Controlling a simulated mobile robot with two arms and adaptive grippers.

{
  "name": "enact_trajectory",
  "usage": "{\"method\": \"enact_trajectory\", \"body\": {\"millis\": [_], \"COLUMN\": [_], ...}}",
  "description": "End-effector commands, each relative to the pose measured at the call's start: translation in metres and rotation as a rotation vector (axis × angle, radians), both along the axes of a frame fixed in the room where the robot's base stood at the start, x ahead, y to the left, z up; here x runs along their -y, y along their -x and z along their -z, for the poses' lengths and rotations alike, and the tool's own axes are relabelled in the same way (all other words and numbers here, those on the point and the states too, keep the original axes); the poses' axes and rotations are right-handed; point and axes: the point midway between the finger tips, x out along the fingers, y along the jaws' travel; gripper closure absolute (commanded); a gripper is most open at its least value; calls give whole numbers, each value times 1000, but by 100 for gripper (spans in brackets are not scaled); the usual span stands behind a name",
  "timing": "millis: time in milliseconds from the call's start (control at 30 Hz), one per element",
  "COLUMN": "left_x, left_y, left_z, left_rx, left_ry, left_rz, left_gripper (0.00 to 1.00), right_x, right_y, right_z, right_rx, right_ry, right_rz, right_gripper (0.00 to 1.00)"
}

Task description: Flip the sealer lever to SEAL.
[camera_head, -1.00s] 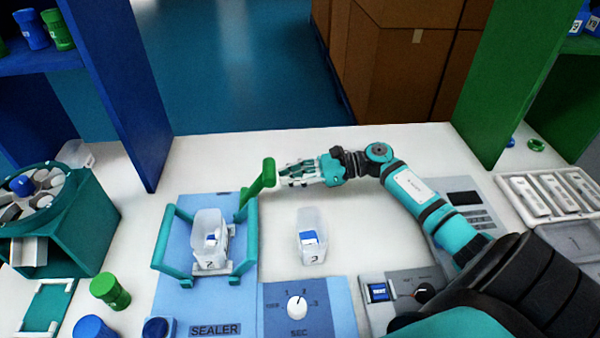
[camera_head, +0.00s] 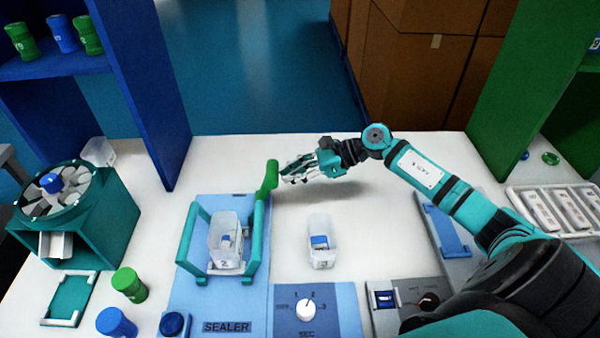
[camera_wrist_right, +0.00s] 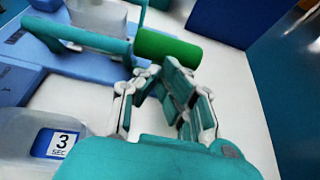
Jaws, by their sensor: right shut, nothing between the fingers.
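The sealer (camera_head: 213,291) is a blue panel labelled SEALER with a teal frame around a clear bin (camera_head: 223,236). Its lever has a green handle (camera_head: 268,179) standing up at the frame's back right corner. My right gripper (camera_head: 287,172) is shut and empty, just right of the handle in the head view. In the right wrist view, the green handle (camera_wrist_right: 168,47) lies across, just beyond the fingertips (camera_wrist_right: 163,75); I cannot tell whether they touch. I see no SEAL mark. My left gripper is out of view.
A clear bin with a blue label (camera_head: 322,245) stands right of the sealer. A SEC dial (camera_head: 305,309) is in front of it. A teal rotary feeder (camera_head: 90,225) stands left. Green (camera_head: 129,284) and blue (camera_head: 116,322) containers are front left. White table behind the lever is clear.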

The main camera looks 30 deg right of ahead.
Motion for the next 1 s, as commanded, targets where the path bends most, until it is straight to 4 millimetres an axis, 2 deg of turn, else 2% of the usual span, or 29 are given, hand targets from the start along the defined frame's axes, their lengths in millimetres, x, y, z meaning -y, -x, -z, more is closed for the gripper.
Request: {"method": "enact_trajectory", "body": {"millis": [33, 100, 300, 500, 667, 1000], "left_x": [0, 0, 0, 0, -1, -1], "left_y": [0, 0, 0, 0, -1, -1], "left_z": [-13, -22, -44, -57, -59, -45], "left_rx": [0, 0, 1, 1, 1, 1], "left_ry": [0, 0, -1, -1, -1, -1], "left_rz": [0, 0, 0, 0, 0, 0], "left_gripper": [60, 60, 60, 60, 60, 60], "right_x": [-5, -12, -34, -57, -75, -101], "right_y": [-4, -9, -22, -36, -47, -63], "right_z": [-15, -20, -32, -35, -33, -25], "right_rx": [-16, -49, -147, -247, -326, -448], "right_ry": [44, 100, 260, 420, 544, 734], "right_rz": [-5, -4, -5, -4, -2, 1], "right_gripper": [100, 100, 100, 100, 100, 100]}}
